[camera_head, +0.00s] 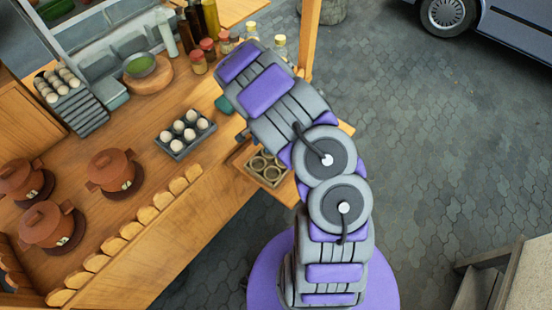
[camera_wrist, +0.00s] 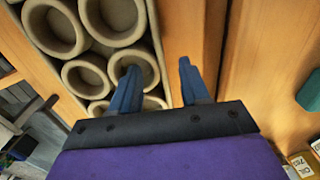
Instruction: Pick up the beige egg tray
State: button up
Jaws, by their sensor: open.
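The beige egg tray (camera_wrist: 156,38) with round empty cups fills the upper left of the wrist view. In the head view, the beige egg tray (camera_head: 264,169) sits in a wooden recess at the counter's right side, partly hidden by my arm. My gripper (camera_wrist: 158,78) is open and empty. Its left finger overlaps the tray's cups and its right finger is over the wood beside the tray. The tray's right edge shows between the fingers; I cannot tell the height gap. In the head view my arm hides most of the gripper.
A grey tray of white eggs (camera_head: 186,134) stands on the counter near my arm. Several brown pots (camera_head: 113,170) stand at the left. Bottles and jars (camera_head: 207,48) stand at the back. A teal object (camera_wrist: 309,93) is at the wrist view's right edge. Paved ground lies right.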

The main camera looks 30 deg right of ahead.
jog(key=shift+f, duration=0.55)
jog(key=shift+c, duration=0.3)
grip_shut()
